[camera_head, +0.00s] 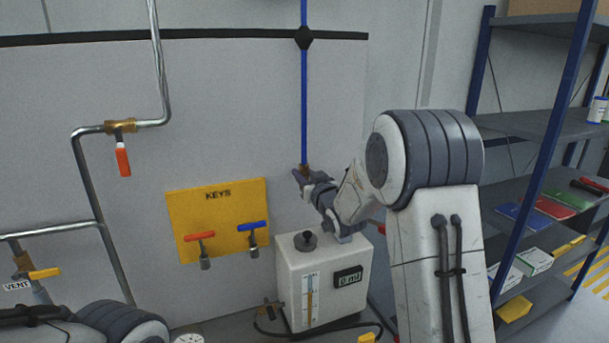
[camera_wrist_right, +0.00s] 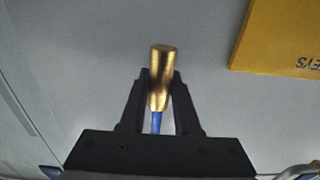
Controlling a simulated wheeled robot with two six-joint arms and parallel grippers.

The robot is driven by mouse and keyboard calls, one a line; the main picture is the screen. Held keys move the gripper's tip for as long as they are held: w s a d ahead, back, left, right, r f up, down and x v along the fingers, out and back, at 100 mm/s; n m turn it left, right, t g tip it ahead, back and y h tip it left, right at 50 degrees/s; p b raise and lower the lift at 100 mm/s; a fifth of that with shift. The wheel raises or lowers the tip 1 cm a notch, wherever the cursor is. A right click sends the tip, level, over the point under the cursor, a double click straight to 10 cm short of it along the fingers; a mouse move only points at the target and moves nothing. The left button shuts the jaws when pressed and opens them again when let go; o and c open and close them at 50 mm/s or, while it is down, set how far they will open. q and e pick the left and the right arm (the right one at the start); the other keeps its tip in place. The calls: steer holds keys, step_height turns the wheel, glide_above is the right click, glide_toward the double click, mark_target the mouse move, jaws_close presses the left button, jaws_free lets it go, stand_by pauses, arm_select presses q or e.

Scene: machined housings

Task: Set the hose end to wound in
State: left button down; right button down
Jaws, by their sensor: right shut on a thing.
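In the head view my right gripper (camera_head: 302,174) is at the bottom of the hose, and my arm partly hides that spot. The gripper is shut on the hose end. Part of my left arm shows at the lower left, but its gripper is not visible.
A white box (camera_head: 315,275) with a 0 ml display stands below my right gripper. Pipes with valves run at left. A blue-framed shelf (camera_head: 540,120) stands at right.

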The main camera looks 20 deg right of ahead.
steer(key=shift+r, duration=0.1)
step_height(320, 180, up, 12)
steer(key=p, duration=0.3)
steer(key=c, duration=0.6)
jaws_free()
steer(key=shift+f, duration=0.2)
steer(key=shift+f, duration=0.1)
